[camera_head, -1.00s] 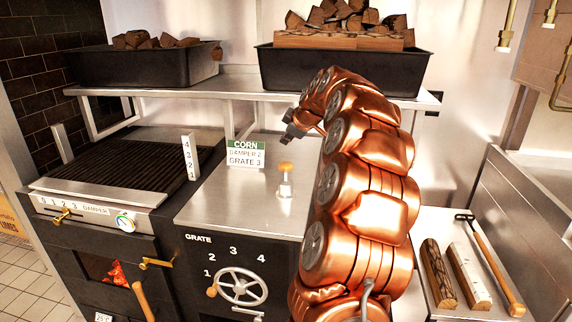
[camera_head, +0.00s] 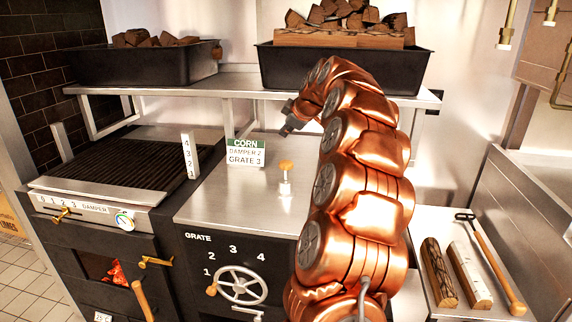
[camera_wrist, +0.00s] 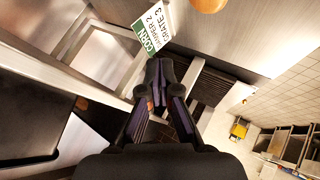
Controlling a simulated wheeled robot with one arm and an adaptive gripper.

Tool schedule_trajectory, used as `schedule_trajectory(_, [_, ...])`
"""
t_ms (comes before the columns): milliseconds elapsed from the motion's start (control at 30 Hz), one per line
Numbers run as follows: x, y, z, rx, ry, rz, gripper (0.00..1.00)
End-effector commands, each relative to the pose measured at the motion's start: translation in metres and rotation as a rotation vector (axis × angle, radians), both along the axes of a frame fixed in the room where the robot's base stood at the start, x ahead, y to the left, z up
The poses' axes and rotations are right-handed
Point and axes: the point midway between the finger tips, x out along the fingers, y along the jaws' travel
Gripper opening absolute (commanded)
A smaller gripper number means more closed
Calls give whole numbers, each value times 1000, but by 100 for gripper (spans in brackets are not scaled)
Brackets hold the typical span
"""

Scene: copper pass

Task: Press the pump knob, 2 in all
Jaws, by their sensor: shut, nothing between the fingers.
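The pump knob (camera_head: 286,165) is a round orange-tan ball on a short pale stem, upright on the steel counter. It also shows at the top edge of the wrist view (camera_wrist: 208,4), partly cut off. My gripper (camera_head: 287,131) is at the end of the copper arm, above and apart from the knob. In the wrist view my gripper (camera_wrist: 165,68) has its dark fingers together, with nothing held.
A sign (camera_head: 245,153) reading corn, damper 2, grate 3 stands behind the knob. A grill (camera_head: 115,165) is to the left. A shelf (camera_head: 240,88) with black wood bins (camera_head: 345,68) runs above. A grate wheel (camera_head: 241,286) is on the front panel.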

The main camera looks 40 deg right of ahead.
Motion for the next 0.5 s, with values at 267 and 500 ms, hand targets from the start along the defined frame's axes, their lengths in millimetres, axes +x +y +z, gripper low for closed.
schedule_trajectory(267, [-2, 0, 18, 1, 1, -4, 0])
schedule_trajectory(500, [-2, 0, 20, 3, 2, -5, 0])
